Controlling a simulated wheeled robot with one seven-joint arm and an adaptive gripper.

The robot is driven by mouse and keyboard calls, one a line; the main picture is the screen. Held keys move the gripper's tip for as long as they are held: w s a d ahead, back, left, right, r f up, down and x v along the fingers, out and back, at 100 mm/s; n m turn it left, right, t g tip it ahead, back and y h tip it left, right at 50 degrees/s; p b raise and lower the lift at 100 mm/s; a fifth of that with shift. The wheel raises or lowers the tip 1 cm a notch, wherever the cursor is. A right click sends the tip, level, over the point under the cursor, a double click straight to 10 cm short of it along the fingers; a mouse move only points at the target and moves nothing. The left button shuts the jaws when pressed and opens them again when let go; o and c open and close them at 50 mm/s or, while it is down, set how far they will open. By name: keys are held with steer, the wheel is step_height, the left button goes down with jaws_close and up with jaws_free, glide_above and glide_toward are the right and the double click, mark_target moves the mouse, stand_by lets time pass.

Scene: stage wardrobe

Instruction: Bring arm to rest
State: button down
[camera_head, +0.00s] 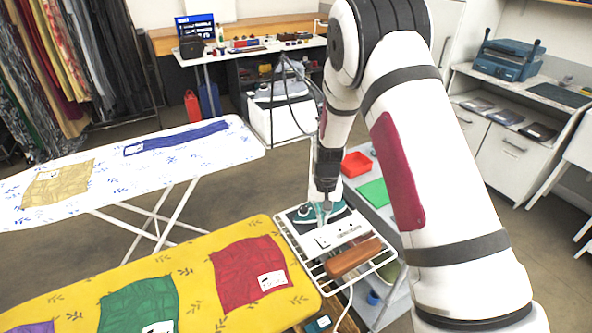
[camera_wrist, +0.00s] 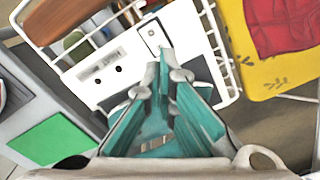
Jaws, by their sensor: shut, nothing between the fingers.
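My gripper (camera_head: 325,207) hangs from my white arm, pointing down over the white wire rack at the end of the yellow ironing board. In the wrist view my gripper (camera_wrist: 166,62) has its teal-lined fingers together with nothing between them. Below the fingertips is a white plate (camera_wrist: 105,75) with a label and dark holes, lying on the wire rack (camera_head: 292,243). A teal iron (camera_head: 335,212) stands on the rack just behind the gripper, partly hidden by it. A brown wooden block (camera_head: 354,258) lies at the rack's near side.
The yellow board (camera_head: 195,250) carries red and green cloths. A white board (camera_head: 100,175) stands behind it. A grey shelf with a red tray (camera_head: 356,164) and green sheet (camera_head: 376,193) is close right of the gripper. Open floor lies between the boards and the back table.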

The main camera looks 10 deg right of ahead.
steer(key=shift+r, duration=0.1)
steer(key=s+r+t, duration=0.1)
steer(key=s+r, duration=0.2)
steer(key=r, duration=0.6)
steer(key=s+r+n+t, duration=0.1)
steer(key=s+r, duration=0.2)
steer(key=r, duration=0.5)
steer(key=s+r+t, duration=0.1)
steer(key=s+r, duration=0.2)
steer(key=r, duration=0.6)
steer(key=s+r+t, duration=0.1)
steer(key=s+r, duration=0.2)
steer(key=s, duration=0.4)
steer(key=s+r+n, duration=0.1)
steer(key=s+r, duration=0.2)
steer(key=s, duration=0.3)
steer(key=s+r+t, duration=0.1)
steer(key=s+r, duration=0.3)
steer(key=s, duration=0.3)
steer(key=shift+s+t, duration=0.3)
steer(key=shift+s, duration=0.05)
